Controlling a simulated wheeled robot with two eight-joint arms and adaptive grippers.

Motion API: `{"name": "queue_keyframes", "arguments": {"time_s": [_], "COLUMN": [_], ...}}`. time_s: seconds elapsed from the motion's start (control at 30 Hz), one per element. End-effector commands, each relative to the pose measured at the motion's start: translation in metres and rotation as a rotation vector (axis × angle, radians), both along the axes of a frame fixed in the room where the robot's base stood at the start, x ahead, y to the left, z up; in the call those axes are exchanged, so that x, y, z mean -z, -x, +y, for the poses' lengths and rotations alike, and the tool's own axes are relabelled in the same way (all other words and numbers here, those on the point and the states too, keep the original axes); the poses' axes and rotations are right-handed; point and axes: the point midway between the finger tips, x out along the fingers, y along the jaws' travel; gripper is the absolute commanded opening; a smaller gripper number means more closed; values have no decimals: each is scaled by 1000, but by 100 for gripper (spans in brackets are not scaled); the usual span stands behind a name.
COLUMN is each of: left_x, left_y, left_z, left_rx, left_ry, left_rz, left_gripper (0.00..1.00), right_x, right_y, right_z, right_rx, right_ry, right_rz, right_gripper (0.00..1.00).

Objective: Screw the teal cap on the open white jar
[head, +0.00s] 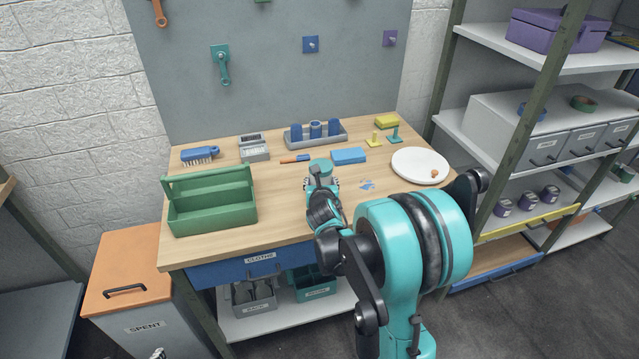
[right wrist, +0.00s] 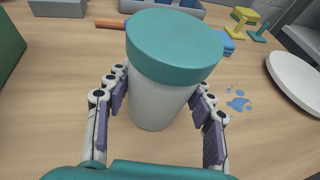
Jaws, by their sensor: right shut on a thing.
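The white jar (right wrist: 160,98) stands upright between the fingers of my right gripper (right wrist: 160,112) in the right wrist view. The teal cap (right wrist: 174,46) sits level on top of the jar and covers its mouth; I cannot tell how tight it is. My right gripper is shut on the jar's body, below the cap. In the head view the cap (head: 320,165) shows above the right gripper (head: 321,184), which hides most of the jar. Only a small tip of what seems to be my left gripper (head: 158,354) shows at the bottom edge.
A green toolbox (head: 210,215) stands at the left of the workbench. Behind the jar are a grey tray with blue spindles (head: 316,134), a blue block (head: 348,155) and a brush (head: 199,154). A white plate (head: 420,167) lies to the right, beyond blue splotches (head: 367,184).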

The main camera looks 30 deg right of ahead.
Motion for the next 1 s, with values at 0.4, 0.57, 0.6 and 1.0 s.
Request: {"name": "queue_keyframes", "arguments": {"time_s": [0.4,0.57,0.6,1.0], "left_x": [0,0,-3,-32], "left_y": [0,0,0,0], "left_z": [0,0,0,0], "left_rx": [0,0,0,0], "left_ry": [0,0,0,0], "left_rz": [0,0,0,0], "left_gripper": [82,82,82,82], "right_x": [3,-2,-3,-35], "right_y": [0,0,4,69], "right_z": [0,1,3,38], "right_rx": [-1,-1,-1,-2], "right_ry": [0,0,0,0], "right_rz": [0,0,0,0], "right_gripper": [74,74,74,74]}}
